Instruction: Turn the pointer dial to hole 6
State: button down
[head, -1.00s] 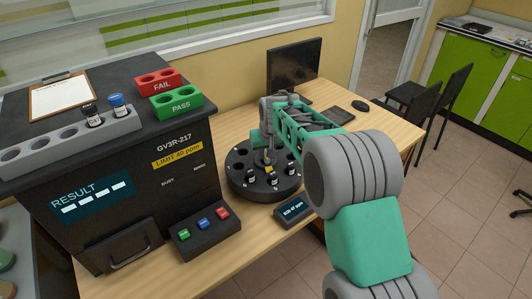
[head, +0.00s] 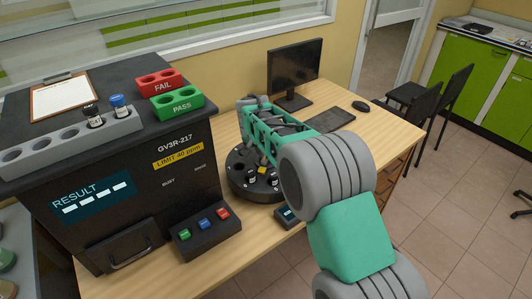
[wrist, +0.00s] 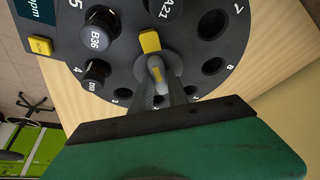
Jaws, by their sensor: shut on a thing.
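The dark round dial (head: 240,185) sits on the wooden table, and it also shows in the wrist view (wrist: 190,22). Its holes are numbered; 5, 7 and 8 are readable, while the 6 label is not visible. The yellow-tipped pointer (wrist: 149,42) points to the top of the wrist view, between vial B36 (wrist: 99,28) by the 5 and vial A21 (wrist: 165,8), nearer A21. A third, dark-capped vial (wrist: 96,72) stands at lower left. My gripper (wrist: 160,88) is shut on the pointer's grey handle at the dial's centre. In the head view my arm hides the fingertips.
A small display box (head: 287,215) stands in front of the dial. The analyser (head: 130,190) with a button box (head: 207,232) is on the left. A monitor (head: 293,72), keyboard (head: 330,119) and mouse (head: 360,106) are behind.

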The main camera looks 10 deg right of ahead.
aim_at(261, 161)
jog(key=shift+a+m+h+p, duration=0.1)
jog(key=shift+m+h+p, duration=0.3)
jog(key=shift+m, duration=1)
jog(key=shift+g, duration=0.4)
jog(key=c, duration=1.3)
grip_release()
jog(key=v, duration=0.7)
jog(key=shift+s+r, duration=0.15)
jog(key=shift+r, duration=0.2)
